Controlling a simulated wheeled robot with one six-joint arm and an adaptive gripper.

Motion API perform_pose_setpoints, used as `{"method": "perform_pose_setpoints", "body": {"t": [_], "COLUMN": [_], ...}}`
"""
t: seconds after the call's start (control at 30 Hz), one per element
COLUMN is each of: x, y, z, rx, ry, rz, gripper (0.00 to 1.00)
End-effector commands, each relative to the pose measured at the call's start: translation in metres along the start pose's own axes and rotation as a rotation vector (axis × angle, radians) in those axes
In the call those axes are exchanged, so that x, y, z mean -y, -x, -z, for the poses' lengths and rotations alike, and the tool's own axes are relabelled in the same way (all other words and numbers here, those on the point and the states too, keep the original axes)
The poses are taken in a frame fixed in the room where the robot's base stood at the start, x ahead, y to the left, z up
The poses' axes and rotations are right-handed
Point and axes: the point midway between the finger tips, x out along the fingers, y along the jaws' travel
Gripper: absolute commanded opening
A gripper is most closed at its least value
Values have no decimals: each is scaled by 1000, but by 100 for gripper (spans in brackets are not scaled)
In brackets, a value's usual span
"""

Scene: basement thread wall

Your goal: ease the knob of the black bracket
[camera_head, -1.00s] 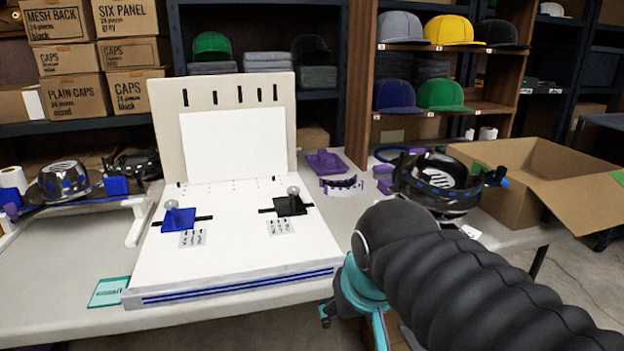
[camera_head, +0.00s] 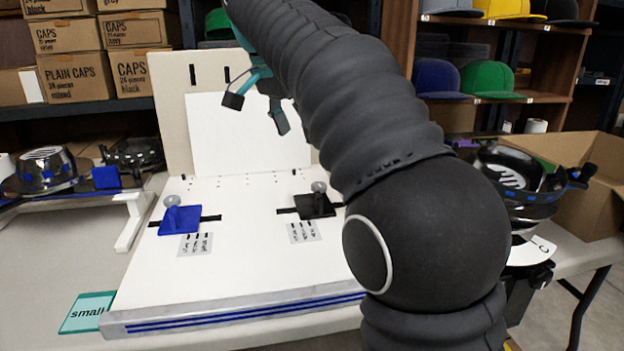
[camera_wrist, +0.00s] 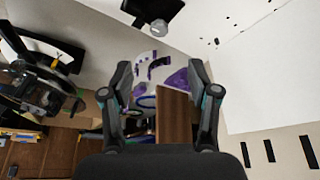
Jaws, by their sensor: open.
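The black bracket (camera_head: 314,207) sits on the white board (camera_head: 240,262), right of the blue bracket (camera_head: 180,219). Its pale round knob (camera_head: 319,187) stands on top. In the wrist view the bracket (camera_wrist: 146,8) is at the top edge, partly cut off, with the grey knob (camera_wrist: 158,27) below it. My gripper (camera_head: 257,110) is open and empty, high over the board in front of the upright panel, well apart from the knob. In the wrist view, nothing is between its fingers (camera_wrist: 160,82).
The beige upright panel (camera_head: 170,120) stands close behind my gripper. A cap ring (camera_head: 510,185) and an open carton (camera_head: 590,205) are on the right. A teal "small" card (camera_head: 88,313) lies at the front left. The board's front half is clear.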

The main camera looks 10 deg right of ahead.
Motion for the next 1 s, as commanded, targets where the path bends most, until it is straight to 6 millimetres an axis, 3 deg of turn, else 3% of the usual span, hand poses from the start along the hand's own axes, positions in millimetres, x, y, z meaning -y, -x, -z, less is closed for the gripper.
{"method": "perform_pose_setpoints", "body": {"t": [0.17,0.7,1.0], "x": [-2,-4,-3], "y": [-16,-112,-137], "z": [4,5,4], "rx": [-1,0,-1], "ry": [-21,-19,-17], "rz": [-9,-8,-5], "gripper": [60,60,60]}}
